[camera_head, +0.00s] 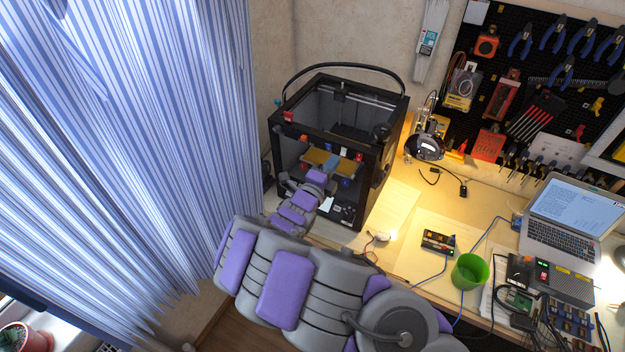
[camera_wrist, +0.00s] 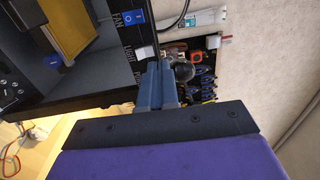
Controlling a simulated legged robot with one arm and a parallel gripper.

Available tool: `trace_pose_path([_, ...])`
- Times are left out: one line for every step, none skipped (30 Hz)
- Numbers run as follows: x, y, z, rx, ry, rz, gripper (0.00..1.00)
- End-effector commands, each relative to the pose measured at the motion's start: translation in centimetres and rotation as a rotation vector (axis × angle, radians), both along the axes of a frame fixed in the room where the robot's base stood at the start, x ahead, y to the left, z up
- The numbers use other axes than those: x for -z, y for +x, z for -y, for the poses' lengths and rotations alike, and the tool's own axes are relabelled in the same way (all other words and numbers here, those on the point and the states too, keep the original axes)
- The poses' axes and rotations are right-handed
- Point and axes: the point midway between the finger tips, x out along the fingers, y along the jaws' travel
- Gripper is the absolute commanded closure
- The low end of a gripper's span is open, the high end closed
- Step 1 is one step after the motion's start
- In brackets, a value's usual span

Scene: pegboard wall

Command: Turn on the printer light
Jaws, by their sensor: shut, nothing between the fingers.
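The black box-shaped printer (camera_head: 365,200) stands on the desk at the wall, its open front facing my arm. In the wrist view its dark front panel (camera_wrist: 105,75) carries printed labels FAN, LIGHT and a partly hidden one starting with P. A blue rocker switch (camera_wrist: 134,16) sits by FAN, and a white switch (camera_wrist: 144,53) sits by LIGHT. My gripper (camera_wrist: 161,68) is shut and empty, its blue-grey fingertips close to the white switch and over part of the panel. I cannot tell whether they touch.
A striped curtain (camera_head: 120,110) hangs left of my arm. To the right, the desk holds a green cup (camera_head: 469,272), a laptop (camera_head: 565,220) and cables. A pegboard (camera_head: 545,85) with tools is on the wall. A yellow plate (camera_wrist: 80,30) sits inside the printer.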

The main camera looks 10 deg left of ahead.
Motion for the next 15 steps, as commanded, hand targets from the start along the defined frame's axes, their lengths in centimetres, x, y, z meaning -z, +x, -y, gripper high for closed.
trace_pose_path([0.0, -0.9, -0.7, -0.008, -0.002, 0.0, 1.0])
trace_pose_path([0.0, -1.4, -0.9, -0.009, -0.002, 0.0, 1.0])
trace_pose_path([0.1, -1.9, -1.1, -0.009, -0.001, -0.001, 1.0])
trace_pose_path([0.1, -2.3, -1.3, -0.01, 0.0, -0.002, 1.0])
trace_pose_path([0.1, -2.8, -1.3, -0.01, 0.001, -0.003, 1.0])
trace_pose_path([0.0, -3.4, -1.3, -0.01, 0.005, -0.003, 1.0])
trace_pose_path([0.0, -3.9, -1.2, -0.008, 0.006, -0.003, 1.0])
trace_pose_path([0.0, -4.3, -1.2, -0.007, 0.006, -0.004, 1.0])
trace_pose_path([-0.1, -4.9, -1.2, -0.006, 0.007, -0.003, 1.0])
trace_pose_path([-0.2, -5.3, -1.2, -0.006, 0.009, -0.002, 1.0])
trace_pose_path([-0.2, -5.7, -1.3, -0.007, 0.01, -0.002, 1.0])
trace_pose_path([-0.2, -6.2, -1.6, -0.008, 0.011, -0.001, 1.0])
trace_pose_path([-0.2, -6.4, -1.7, -0.007, 0.011, -0.001, 1.0])
trace_pose_path([-0.1, -6.7, -1.9, -0.007, 0.009, -0.003, 1.0])
trace_pose_path([-0.1, -7.0, -2.2, -0.007, 0.007, -0.004, 1.0])
